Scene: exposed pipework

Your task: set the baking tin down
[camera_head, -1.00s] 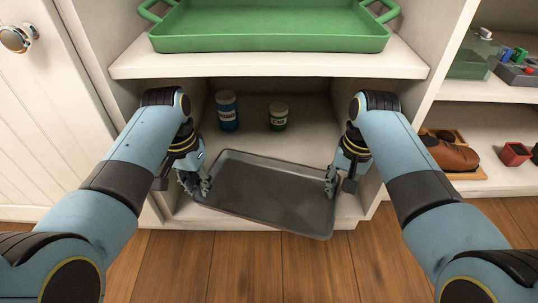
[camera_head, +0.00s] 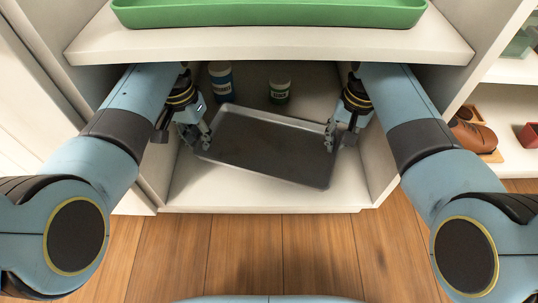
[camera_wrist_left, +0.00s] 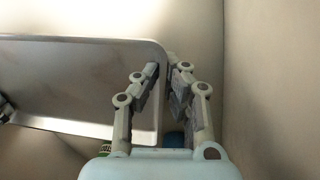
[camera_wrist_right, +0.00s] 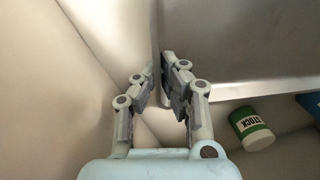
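The dark grey baking tin (camera_head: 265,150) is inside the lower cabinet compartment, turned askew, its right end nearer the front. My left gripper (camera_head: 206,140) is shut on its left rim; the left wrist view shows the fingers (camera_wrist_left: 162,70) on either side of the tin's edge (camera_wrist_left: 80,85). My right gripper (camera_head: 330,138) is shut on the right rim; the right wrist view shows the fingers (camera_wrist_right: 158,68) straddling the edge of the tin (camera_wrist_right: 245,40). I cannot tell whether the tin's underside touches the compartment floor (camera_head: 250,197).
A blue jar (camera_head: 221,82) and a green-and-white stock jar (camera_head: 279,90) stand behind the tin. A green tray (camera_head: 270,14) sits on the shelf above (camera_head: 270,43). Side walls stand close outside both grippers. Bare floor shows in front of the tin.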

